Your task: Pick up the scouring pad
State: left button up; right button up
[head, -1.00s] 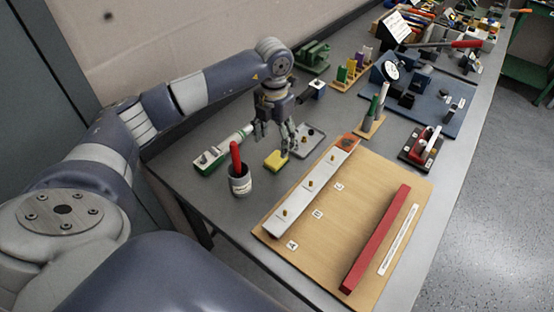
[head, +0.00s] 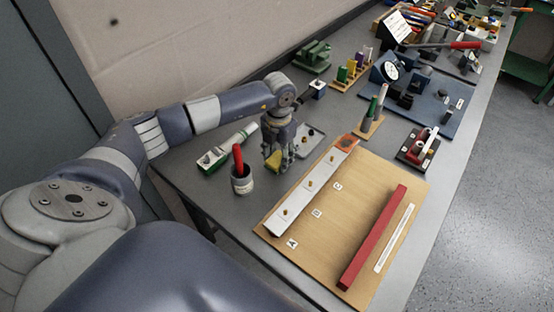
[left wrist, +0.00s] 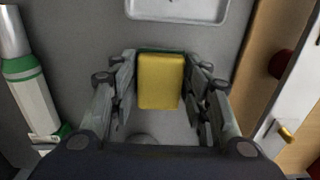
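The scouring pad is a small yellow block with a green face (left wrist: 160,82). It lies on the grey bench and shows in the head view (head: 273,162), partly hidden by my fingers. My left gripper (head: 279,164) points down over it. In the left wrist view, its fingers (left wrist: 161,75) stand on either side of the pad, close to its sides. They look open; whether either finger touches the pad is hard to tell. My right gripper is not in view.
A dark cup with a red-handled tool (head: 242,181) stands just left of the gripper. A green and white tool (head: 228,147) lies behind it. A shallow grey tray (head: 312,138) is behind right, and a wooden board with a red bar (head: 373,236) is to the right.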

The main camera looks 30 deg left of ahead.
aim_at(278, 157)
pick_arm(q)
jog(key=shift+r, duration=0.15)
jog(key=shift+c, duration=0.2)
notch_tip(278, 157, up, 10)
jog(key=b, duration=0.3)
